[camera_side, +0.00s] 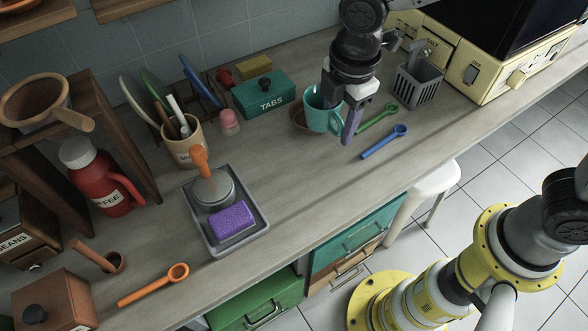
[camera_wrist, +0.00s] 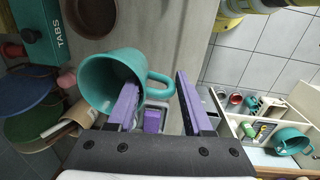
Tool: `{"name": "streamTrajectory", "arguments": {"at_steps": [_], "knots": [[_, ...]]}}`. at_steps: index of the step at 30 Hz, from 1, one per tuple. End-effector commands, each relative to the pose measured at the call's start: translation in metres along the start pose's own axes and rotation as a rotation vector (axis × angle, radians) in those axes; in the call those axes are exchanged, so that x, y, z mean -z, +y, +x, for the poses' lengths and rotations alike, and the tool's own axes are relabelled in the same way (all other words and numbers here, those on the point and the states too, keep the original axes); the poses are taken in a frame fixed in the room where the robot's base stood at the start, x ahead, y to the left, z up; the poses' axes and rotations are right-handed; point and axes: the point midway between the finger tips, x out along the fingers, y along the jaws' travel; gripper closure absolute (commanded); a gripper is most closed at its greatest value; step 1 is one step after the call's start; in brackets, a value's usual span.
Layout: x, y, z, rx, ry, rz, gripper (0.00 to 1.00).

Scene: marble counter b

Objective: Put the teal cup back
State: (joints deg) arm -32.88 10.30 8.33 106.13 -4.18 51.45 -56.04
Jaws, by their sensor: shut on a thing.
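The teal cup (camera_side: 317,116) is upright at the back of the counter in the side view, and large in the wrist view (camera_wrist: 98,82). My gripper (camera_side: 341,118) reaches down over it, with one purple finger inside the mouth and the other outside, past the handle. It is shut on the cup across the wall and handle side. In the wrist view my gripper (camera_wrist: 156,84) has the handle between its fingers. A round brown dish (camera_side: 297,125) is partly hidden behind the cup; in the wrist view it lies apart from the cup. Whether the cup's base touches the counter is unclear.
A teal TABS box (camera_side: 264,95) stands left of the dish. A green spoon (camera_side: 377,118) and blue spoon (camera_side: 384,142) lie to the right, before a grey basket (camera_side: 418,84) and yellow appliance (camera_side: 490,62). A grey tray (camera_side: 250,238) is front left. The counter between is clear.

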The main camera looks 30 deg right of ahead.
Motion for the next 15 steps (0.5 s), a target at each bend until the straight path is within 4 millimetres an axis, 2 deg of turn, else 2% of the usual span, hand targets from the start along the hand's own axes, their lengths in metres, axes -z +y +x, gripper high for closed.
{"name": "streamTrajectory", "arguments": {"at_steps": [1,3,7,12,15], "knots": [[-0.004,-0.020,-0.001,-0.004,0.002,-0.013,1.00],[-0.011,-0.042,0.000,-0.007,0.004,-0.026,1.00],[-0.022,-0.073,0.003,-0.013,0.007,-0.045,1.00],[-0.030,-0.095,0.006,-0.016,0.009,-0.058,1.00],[-0.028,-0.094,0.010,-0.015,0.009,-0.060,1.00]]}}
